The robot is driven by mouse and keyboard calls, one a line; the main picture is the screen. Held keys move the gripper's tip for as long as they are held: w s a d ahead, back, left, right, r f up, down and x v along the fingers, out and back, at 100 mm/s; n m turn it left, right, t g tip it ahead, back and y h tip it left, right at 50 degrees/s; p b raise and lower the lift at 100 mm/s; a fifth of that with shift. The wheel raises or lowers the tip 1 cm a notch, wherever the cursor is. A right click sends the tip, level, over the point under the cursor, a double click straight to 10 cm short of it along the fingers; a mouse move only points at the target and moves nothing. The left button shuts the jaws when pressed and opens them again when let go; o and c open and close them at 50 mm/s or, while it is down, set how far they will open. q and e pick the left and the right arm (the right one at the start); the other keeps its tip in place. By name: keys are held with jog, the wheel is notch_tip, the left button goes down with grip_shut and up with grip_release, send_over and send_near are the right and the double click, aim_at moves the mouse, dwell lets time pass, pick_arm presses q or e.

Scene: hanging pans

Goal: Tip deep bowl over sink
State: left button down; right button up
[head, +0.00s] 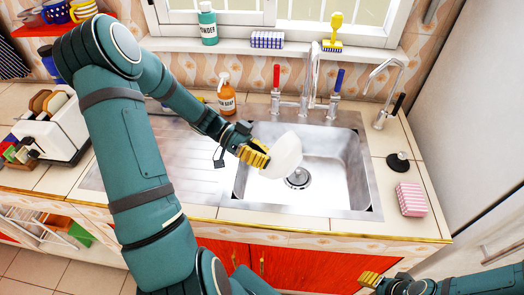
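A white deep bowl (284,156) is over the left part of the steel sink (340,170) in the head view. It is tilted on its side. My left gripper (256,156) is at the bowl's left edge, with its yellow fingers closed on the rim. The fingers hide part of that edge. The bowl's inside contents cannot be seen. My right gripper (370,279) is at the bottom right, in front of the counter and away from the bowl. Only part of it shows, and its finger gap is not clear.
A tap (311,80) with a red and a blue handle stands behind the sink. An orange soap bottle (226,95) is at the back left. A pink striped sponge (411,199) and a black plug (398,162) lie on the right. The ribbed drainer (165,165) is clear.

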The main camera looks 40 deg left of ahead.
aim_at(280, 165)
pick_arm(q)
jog(key=d+y+p, duration=0.2)
jog(key=d+r+y+p, duration=0.1)
jog(key=d+y+p, duration=0.1)
jog(key=shift+d+r+y, duration=0.1)
jog(key=shift+d+y, duration=0.3)
jog(key=shift+w+d+f+m+g+y, duration=0.15)
jog(key=shift+d+f+y, duration=0.2)
jog(key=shift+y, duration=0.2)
jog(key=shift+s+d+f+m+g+y, duration=0.1)
jog(key=shift+d+f+m+g+y, duration=0.1)
jog(key=shift+d+y, duration=0.25)
jog(key=shift+d+f+y, duration=0.1)
jog(key=shift+d+y, duration=0.15)
jog(key=shift+y, duration=0.35)
jog(key=shift+d+f+y+p, duration=0.35)
jog(key=shift+f+y+p, duration=0.55)
jog(key=shift+y, duration=0.25)
jog(key=shift+d+f+y+p, duration=0.4)
jog(key=shift+f+y+p, duration=0.4)
jog(key=shift+y+p, duration=0.3)
jog(key=shift+d+f+y+p, duration=0.35)
jog(key=shift+f+y+p, duration=0.55)
jog(key=shift+y, duration=0.25)
jog(key=shift+w+f+y, duration=0.1)
jog(key=shift+f+y, duration=0.1)
jog(key=shift+y, duration=0.1)
